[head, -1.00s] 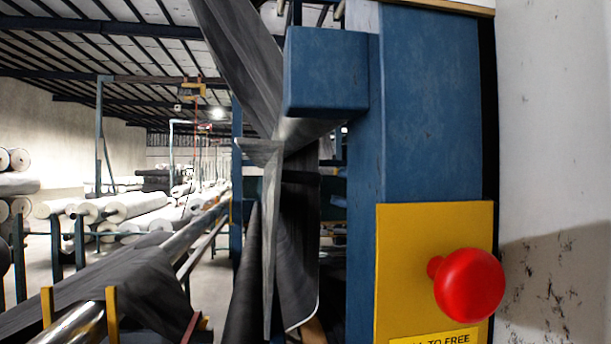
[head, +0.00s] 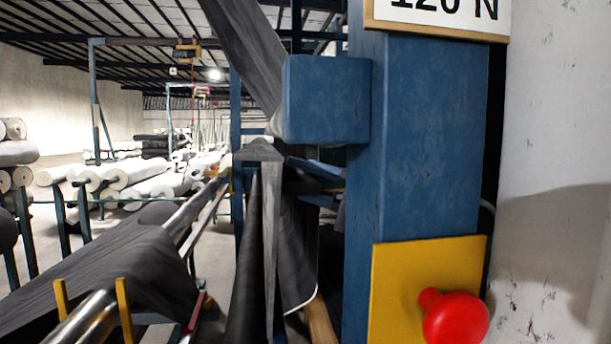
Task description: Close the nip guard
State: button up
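No part in the head view can be told for certain as the nip guard. A grey angled metal piece (head: 262,152), with a narrow upright part below its top, stands just left of the blue machine post (head: 415,140). A blue box-shaped block (head: 325,100) sticks out left from the post. Dark sheet material (head: 240,45) runs down behind the block, and more dark sheet (head: 300,250) hangs below it. A red round knob (head: 455,318) sits on a yellow plate (head: 400,275) on the post. My gripper is not in view.
A white wall (head: 555,130) closes the right side. A white sign (head: 440,15) reading "120 N" is cut by the top edge. White rolls (head: 130,170) lie farther back.

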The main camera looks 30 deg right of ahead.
grip_shut()
jog(key=shift+w+a+r+n+g+h+b, duration=0.15)
jog(key=shift+a+n+g+h+b, duration=0.1)
jog(key=shift+a, duration=0.35)
jog(key=shift+w+a+r+n+g+h+b, duration=0.15)
jog(key=shift+a+h, duration=0.1)
jog(key=shift+a, duration=0.3)
grip_release()
